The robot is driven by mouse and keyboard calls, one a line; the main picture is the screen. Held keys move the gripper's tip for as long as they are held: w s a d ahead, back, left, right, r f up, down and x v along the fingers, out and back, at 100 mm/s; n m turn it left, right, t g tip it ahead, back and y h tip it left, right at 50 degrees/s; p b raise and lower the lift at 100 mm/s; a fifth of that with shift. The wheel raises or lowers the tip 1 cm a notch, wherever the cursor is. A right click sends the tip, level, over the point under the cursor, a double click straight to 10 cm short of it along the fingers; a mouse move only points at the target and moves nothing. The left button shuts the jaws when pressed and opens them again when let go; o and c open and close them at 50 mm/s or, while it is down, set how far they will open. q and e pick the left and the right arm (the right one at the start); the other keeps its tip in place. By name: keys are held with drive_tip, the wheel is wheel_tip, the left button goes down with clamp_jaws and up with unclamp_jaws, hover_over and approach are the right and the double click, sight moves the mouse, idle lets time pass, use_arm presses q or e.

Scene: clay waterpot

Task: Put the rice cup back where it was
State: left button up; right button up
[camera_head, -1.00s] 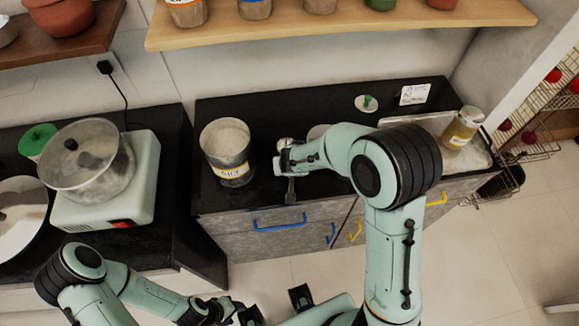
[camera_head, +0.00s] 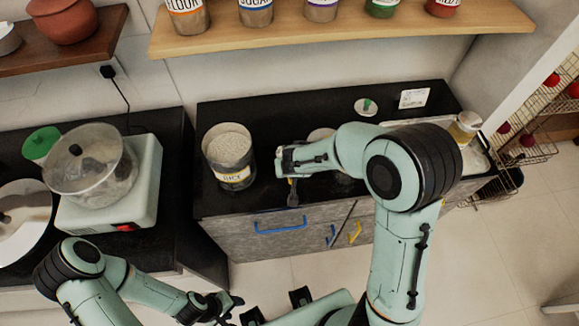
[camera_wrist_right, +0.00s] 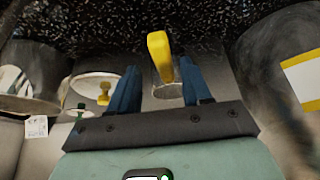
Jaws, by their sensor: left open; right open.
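The clear rice cup (camera_wrist_right: 166,90) with a yellow handle (camera_wrist_right: 160,52) shows between the fingers of my right gripper (camera_wrist_right: 160,88) in the right wrist view. Gaps show on both sides, so the gripper is open around it. In the head view my right gripper (camera_head: 291,172) is low over the black counter, just right of the rice canister (camera_head: 229,150). There the hand mostly hides the cup. The canister is open and full of rice; its label also shows in the right wrist view (camera_wrist_right: 304,78). My left gripper (camera_head: 238,307) is open and empty, low at the bottom.
A lid with a green knob (camera_head: 367,106) and a note card (camera_head: 414,98) lie at the counter's back. A jar (camera_head: 465,127) stands by a tray at the right. A cooker (camera_head: 110,190) is at the left. A shelf (camera_head: 340,35) with several canisters hangs above.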

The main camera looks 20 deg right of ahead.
drive_tip(key=v, duration=0.9)
drive_tip(key=shift+a+p, duration=0.2)
drive_tip(key=shift+p, duration=0.15)
